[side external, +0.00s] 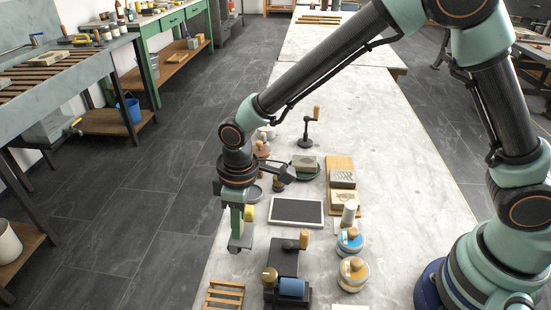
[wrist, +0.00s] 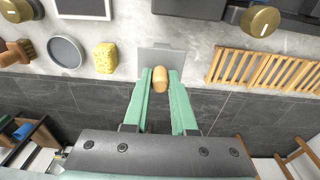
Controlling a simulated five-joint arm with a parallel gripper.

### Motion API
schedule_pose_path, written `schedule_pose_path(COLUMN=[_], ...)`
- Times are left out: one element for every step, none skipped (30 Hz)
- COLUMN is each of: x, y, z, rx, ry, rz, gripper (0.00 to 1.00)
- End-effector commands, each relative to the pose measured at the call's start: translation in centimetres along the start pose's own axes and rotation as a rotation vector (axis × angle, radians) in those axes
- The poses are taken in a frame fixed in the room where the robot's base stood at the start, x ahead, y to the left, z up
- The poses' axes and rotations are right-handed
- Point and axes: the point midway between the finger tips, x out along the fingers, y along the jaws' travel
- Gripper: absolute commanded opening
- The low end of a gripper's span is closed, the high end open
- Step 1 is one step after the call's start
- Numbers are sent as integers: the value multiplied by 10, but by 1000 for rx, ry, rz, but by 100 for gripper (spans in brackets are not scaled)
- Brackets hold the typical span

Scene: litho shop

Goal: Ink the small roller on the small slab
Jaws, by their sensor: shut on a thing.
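My gripper (side external: 238,232) hangs fingers-down over the left edge of the pale table. It is shut on a tool with a wooden handle (wrist: 160,79) and a flat grey plate (wrist: 160,57) below; this looks like a scraper. A flat dark slab with a pale rim (side external: 297,224) lies to its right, partly in view in the wrist view (wrist: 84,18). A blue cylinder (side external: 291,287), possibly a roller, is on a black piece of equipment with a wooden-handled crank and brass knob (side external: 269,275). I cannot tell for sure which thing is the small roller.
A wooden slatted rack (side external: 224,296) stands at the table's front-left edge. A yellow sponge (wrist: 104,58) and a round grey dish (wrist: 66,52) lie near the edge. Dark floor lies beyond the edge.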

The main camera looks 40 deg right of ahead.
Motion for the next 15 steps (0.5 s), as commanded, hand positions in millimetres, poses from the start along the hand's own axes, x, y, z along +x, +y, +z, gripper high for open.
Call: schedule_pose_path(x=[-3, -5, -7, -9, -11, -13, -14, -16, -18, -20, -21, -24, -25, -26, -28], y=[0, 0, 0, 0, 0, 0, 0, 0, 0, 0, 0, 0, 0, 1, 1], z=[-1, -1, -1, -2, -2, -2, -2, -2, -2, -2, -3, -3, -3, -3, -3], rx=[0, 0, 0, 0, 0, 0, 0, 0, 0, 0, 0, 0, 0, 0, 0], ry=[2, 3, 3, 3, 3, 3, 2, 2, 3, 3, 3, 3, 3, 3, 3], rz=[0, 1, 1, 1, 1, 1, 1, 1, 1, 1, 1, 1, 1, 1, 1], gripper=[0, 0, 0, 0, 0, 0, 0, 0, 0, 0, 0, 0, 0, 0, 0])
